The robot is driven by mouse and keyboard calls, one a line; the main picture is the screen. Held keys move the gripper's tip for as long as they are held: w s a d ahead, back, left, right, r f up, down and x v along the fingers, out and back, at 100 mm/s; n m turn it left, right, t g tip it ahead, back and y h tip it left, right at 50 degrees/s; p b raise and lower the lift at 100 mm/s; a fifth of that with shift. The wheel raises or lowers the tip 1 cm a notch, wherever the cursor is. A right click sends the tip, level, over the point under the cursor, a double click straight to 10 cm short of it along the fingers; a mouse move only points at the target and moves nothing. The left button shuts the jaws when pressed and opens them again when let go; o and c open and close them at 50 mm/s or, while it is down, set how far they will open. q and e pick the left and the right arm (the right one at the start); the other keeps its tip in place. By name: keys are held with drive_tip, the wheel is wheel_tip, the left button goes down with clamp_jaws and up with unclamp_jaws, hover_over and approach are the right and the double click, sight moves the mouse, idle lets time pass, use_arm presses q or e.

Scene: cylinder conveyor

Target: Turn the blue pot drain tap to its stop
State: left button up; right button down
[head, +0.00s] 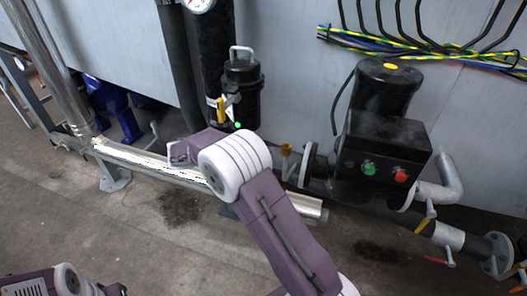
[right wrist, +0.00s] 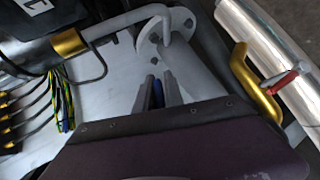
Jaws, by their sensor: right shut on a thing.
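In the right wrist view, a small blue piece (right wrist: 157,94), which looks like the blue tap's handle, shows between the two grey fingers of my right gripper (right wrist: 160,85). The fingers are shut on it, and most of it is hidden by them. In the head view, a black pot (head: 241,80) with a grey top handle stands against the wall. My right wrist is just below the pot and covers the area under it, so the blue tap and the fingertips do not show there. My left arm shows only at the bottom left corner; its gripper is out of view.
A yellow lever (head: 221,108) is on the pot's side. A bright metal pipe (head: 150,162) runs low behind my right wrist. A black motor box (head: 385,150) with green and red buttons stands to the right. In the right wrist view, a yellow handle (right wrist: 250,85) lies right of the fingers.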

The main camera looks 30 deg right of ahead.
drive_tip(key=w+a+f+m+t+y+b, duration=0.4)
drive_tip(key=w+m+t+y+b, duration=0.1)
drive_tip(key=b, duration=0.9)
drive_tip(key=shift+w+a+f+m+t+y, duration=0.3)
drive_tip(key=shift+m+t+y, duration=0.3)
drive_tip(key=shift+t+y, duration=0.7)
drive_tip(key=shift+a+r+y, duration=0.1)
drive_tip(key=shift+y, duration=0.2)
drive_tip(key=c, duration=1.5)
unclamp_jaws()
drive_tip(key=shift+o, duration=0.2)
drive_tip(key=shift+r, duration=0.1)
